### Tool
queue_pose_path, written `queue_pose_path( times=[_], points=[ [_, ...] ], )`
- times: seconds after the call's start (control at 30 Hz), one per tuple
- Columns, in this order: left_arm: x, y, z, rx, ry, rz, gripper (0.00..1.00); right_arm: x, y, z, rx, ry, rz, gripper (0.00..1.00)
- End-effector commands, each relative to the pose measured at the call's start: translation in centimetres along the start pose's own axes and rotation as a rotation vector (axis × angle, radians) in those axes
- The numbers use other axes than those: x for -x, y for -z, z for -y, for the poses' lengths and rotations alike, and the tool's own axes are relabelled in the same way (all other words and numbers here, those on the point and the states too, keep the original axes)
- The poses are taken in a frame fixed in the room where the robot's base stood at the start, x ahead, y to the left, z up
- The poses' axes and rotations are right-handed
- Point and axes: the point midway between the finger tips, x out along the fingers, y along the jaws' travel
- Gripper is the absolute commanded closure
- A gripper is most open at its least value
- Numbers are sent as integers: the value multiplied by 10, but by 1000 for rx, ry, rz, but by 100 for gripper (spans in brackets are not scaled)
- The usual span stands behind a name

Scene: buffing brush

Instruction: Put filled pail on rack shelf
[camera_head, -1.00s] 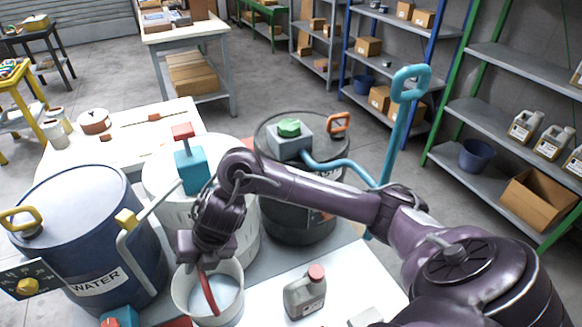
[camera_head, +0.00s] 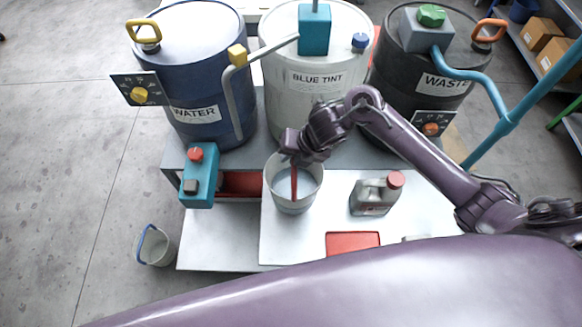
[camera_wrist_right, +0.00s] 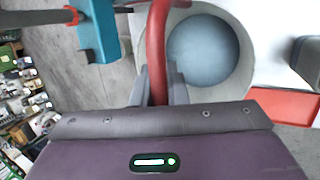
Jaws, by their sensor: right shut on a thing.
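A pale pail (camera_head: 292,203) with blue-grey liquid in it is by the white bench top, in front of the blue tint drum. My right gripper (camera_head: 291,155) is shut on its red handle, which stands up. The right wrist view shows the fingers (camera_wrist_right: 158,85) around the red handle (camera_wrist_right: 156,45), with the pail (camera_wrist_right: 242,75) beyond. I cannot tell whether the pail's base touches the bench. Parts of rack shelves (camera_head: 574,122) show at the right edge; most of the racks is cut off. My left gripper is not in view.
The water drum (camera_head: 198,75), blue tint drum (camera_head: 318,90) and waste drum (camera_head: 418,75) stand behind the pail. A grey jug (camera_head: 370,198) stands right of it and a teal pump (camera_head: 198,178) left. Another pail (camera_head: 155,248) is on the floor at left, where there is free room.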

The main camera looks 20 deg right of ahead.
Motion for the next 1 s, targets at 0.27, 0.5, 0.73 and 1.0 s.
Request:
queue_pose_path(
  times=[0.27, 0.5, 0.73, 1.0],
  points=[
    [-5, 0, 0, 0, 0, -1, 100, -20, 3, 8, -1, -4, 1, 100],
    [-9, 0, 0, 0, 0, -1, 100, -44, 7, 18, 0, -6, 3, 100],
    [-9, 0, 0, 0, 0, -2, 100, -45, 7, 18, 1, -6, 5, 100],
    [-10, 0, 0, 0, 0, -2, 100, -47, 8, 20, 1, -2, 1, 66]
  ],
)
